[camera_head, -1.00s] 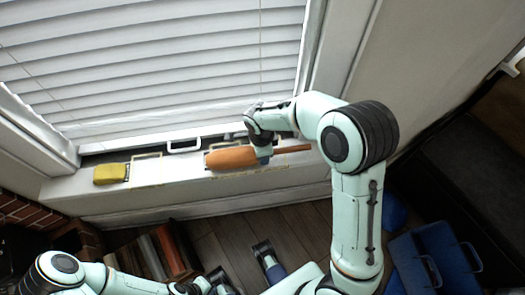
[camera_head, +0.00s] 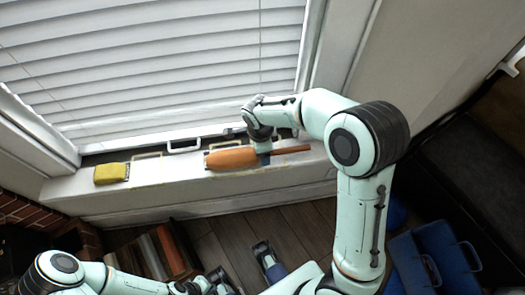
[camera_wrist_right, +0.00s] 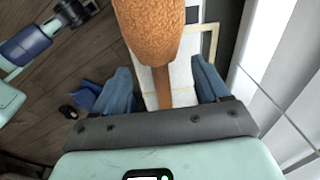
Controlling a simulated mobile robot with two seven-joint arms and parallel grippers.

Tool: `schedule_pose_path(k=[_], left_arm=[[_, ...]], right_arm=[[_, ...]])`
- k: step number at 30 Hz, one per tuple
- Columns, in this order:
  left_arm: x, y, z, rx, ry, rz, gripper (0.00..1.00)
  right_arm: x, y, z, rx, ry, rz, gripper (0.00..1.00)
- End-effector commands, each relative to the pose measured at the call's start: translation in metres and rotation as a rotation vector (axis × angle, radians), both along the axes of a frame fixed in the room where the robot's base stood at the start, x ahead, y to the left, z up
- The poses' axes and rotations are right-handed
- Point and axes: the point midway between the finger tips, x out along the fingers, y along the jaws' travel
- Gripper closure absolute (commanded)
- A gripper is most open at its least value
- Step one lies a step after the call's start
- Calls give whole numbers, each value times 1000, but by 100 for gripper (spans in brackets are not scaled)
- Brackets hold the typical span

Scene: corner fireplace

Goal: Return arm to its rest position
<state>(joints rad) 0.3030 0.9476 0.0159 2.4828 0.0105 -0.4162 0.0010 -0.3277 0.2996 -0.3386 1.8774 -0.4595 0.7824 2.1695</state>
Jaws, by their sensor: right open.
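My right gripper (camera_wrist_right: 165,90) is open in the right wrist view, with a blue finger on each side. The brown handle (camera_wrist_right: 160,88) of an orange, rough-surfaced tool (camera_wrist_right: 150,25) shows between the fingers, apparently not clamped. In the head view this tool (camera_head: 232,158) lies on the white windowsill, its handle pointing right. My right gripper (camera_head: 263,152) is just above it, partly hidden by the wrist. My left gripper (camera_head: 218,278) is low in the head view, away from the sill; its fingers are too small to read.
A yellow block (camera_head: 111,173) lies at the left of the windowsill (camera_head: 190,190). White blinds (camera_head: 160,60) stand behind the sill. Blue cases (camera_head: 440,262) are on the floor at right. A brick edge (camera_head: 25,212) and a slatted rack (camera_head: 160,250) are at lower left.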

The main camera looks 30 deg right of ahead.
Motion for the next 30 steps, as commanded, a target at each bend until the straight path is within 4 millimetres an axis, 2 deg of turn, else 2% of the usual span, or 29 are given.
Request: schedule_pose_path(k=[1,6,12,18,30], left_arm=[[-1,0,4,0,3,-1,100],[-3,0,10,-1,12,-3,100],[-5,0,14,-3,21,-5,100],[-7,0,15,-4,26,-5,100],[-6,0,15,-3,25,-5,100]], right_arm=[[1,1,16,2,-7,1,26],[-1,4,56,2,-7,1,26],[-3,7,89,1,-3,0,26],[-4,8,102,0,-2,0,26],[-4,8,103,1,-1,0,26]])
